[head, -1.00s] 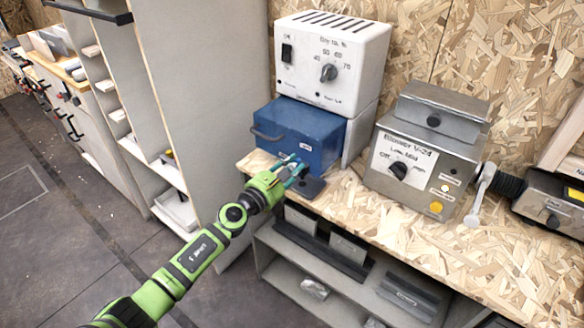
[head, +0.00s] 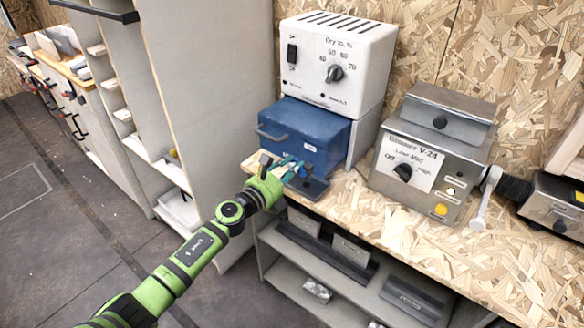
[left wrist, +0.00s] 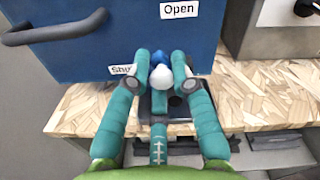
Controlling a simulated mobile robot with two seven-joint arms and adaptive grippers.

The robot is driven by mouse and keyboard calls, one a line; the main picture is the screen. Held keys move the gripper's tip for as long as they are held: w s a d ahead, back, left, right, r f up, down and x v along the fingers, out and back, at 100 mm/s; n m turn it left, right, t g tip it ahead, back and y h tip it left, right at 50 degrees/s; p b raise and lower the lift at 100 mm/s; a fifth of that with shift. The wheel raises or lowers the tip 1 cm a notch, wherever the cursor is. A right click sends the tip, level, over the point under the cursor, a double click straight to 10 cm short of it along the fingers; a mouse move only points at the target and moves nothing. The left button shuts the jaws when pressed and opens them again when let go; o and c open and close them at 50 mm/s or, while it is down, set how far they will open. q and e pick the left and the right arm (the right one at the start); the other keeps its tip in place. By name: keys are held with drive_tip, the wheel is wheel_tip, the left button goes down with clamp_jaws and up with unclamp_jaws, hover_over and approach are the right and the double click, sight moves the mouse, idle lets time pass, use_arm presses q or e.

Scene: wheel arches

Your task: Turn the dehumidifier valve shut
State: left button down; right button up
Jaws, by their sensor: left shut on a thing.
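The blue tank box (head: 305,130) stands on the bench under the white dehumidifier (head: 338,62). Its front carries an "Open" label, at upper right in the left wrist view (left wrist: 179,10), and a partly covered "Shut" label (left wrist: 122,70). The valve handle (left wrist: 161,76), with a white rounded end and blue behind it, is low on the tank front, between the labels across. My left gripper (head: 286,170) is shut on it; in the left wrist view the teal fingertips (left wrist: 161,64) press from both sides. The fingers hide most of the valve. My right gripper is not in view.
A dark base plate (head: 312,187) lies below the tank front at the bench edge. A grey side handle (head: 270,135) sticks out at the tank's left. The grey blower box (head: 425,150) stands to the right. A tall grey shelf unit (head: 215,90) stands close on the left.

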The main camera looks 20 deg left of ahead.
use_arm(q)
drive_tip(key=n, duration=0.2)
drive_tip(key=f+n, duration=0.1)
drive_tip(key=n, duration=0.3)
drive_tip(key=shift+w+a+f, duration=0.1)
drive_tip(key=shift+a+f, duration=0.1)
drive_tip(key=shift+f, duration=0.05)
drive_tip(key=shift+w+a+f+n, duration=0.1)
drive_tip(key=shift+f+n, duration=0.15)
drive_tip(key=shift+n, duration=1.1)
drive_tip(key=shift+w+a+f+n, duration=0.1)
drive_tip(key=shift+f+n, duration=0.1)
drive_tip(key=shift+n, duration=1.15)
drive_tip(key=c, duration=1.1)
unclamp_jaws()
drive_tip(key=shift+c, duration=0.2)
drive_tip(key=shift+s, duration=0.1)
drive_tip(key=shift+f, duration=0.1)
